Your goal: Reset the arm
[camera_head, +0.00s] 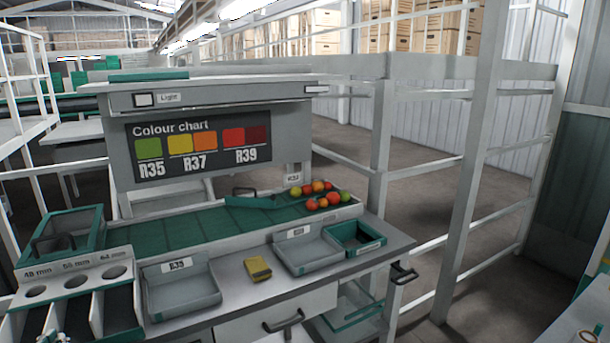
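Small pale shapes at the bottom left edge are too cut off to identify.
Several red, orange and green tomatoes (323,201) lie at the right end of the green belt (180,233). A yellow device (257,269) lies between grey trays. A black handle (403,273) sticks out at the bench's right end.

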